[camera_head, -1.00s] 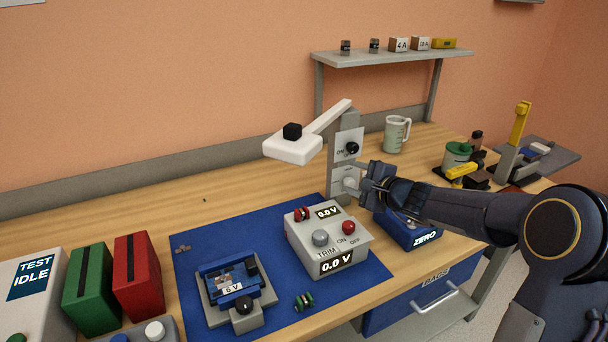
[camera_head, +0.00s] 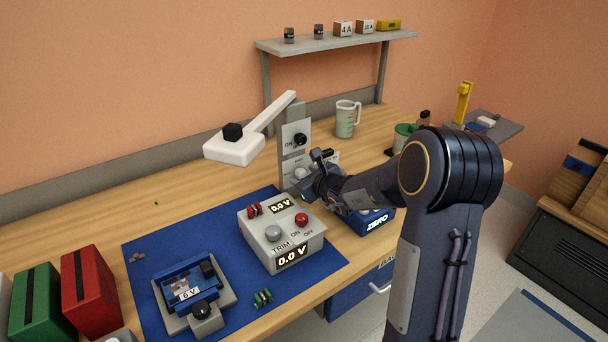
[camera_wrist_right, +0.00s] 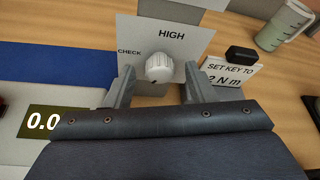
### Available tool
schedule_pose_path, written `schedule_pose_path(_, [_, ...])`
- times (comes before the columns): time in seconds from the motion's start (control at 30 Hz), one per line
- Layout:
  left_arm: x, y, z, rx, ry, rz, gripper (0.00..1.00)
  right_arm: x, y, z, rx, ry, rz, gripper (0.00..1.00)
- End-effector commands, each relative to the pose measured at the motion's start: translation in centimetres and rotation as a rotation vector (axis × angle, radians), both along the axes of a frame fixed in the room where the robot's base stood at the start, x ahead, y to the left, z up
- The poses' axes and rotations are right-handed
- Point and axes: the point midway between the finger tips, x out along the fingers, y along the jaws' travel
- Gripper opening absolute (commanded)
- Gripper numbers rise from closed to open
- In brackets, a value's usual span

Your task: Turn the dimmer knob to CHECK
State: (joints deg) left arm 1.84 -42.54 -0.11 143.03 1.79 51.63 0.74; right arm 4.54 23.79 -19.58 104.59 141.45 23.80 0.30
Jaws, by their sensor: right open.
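The dimmer knob (camera_wrist_right: 159,68) is white and ribbed, on a pale plate (camera_wrist_right: 185,42) marked CHECK at its left and HIGH above it. A small dark mark shows at the knob's lower edge; I cannot tell surely which label it points to. My right gripper (camera_wrist_right: 158,72) is open, with one finger on each side of the knob and a gap on both sides. In the head view the knob (camera_head: 300,173) shows pale on the lamp post, partly hidden by my right gripper (camera_head: 306,184). My left gripper is not in view.
A black ON switch (camera_head: 299,139) sits above the knob on the lamp post. The white lamp head (camera_head: 234,148) overhangs at left. The grey TRIM box (camera_head: 262,246) stands in front, the blue ZERO box (camera_head: 358,222) below my wrist. A jug (camera_head: 346,118) stands behind.

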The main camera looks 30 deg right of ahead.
Motion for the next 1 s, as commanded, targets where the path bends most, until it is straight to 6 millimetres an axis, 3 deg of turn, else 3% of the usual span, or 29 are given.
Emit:
schedule_pose_path(0.3, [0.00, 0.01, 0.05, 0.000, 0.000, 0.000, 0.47, 0.35, -0.01, -0.15, -0.001, -0.001, 0.001, 0.50])
schedule_pose_path(0.67, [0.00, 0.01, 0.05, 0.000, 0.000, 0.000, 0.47, 0.33, 0.00, -0.14, -0.001, -0.001, 0.001, 0.05])
schedule_pose_path(1.0, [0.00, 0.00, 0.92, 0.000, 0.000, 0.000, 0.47, 0.31, -0.13, 0.04, 0.056, 0.005, 0.000, 0.05])
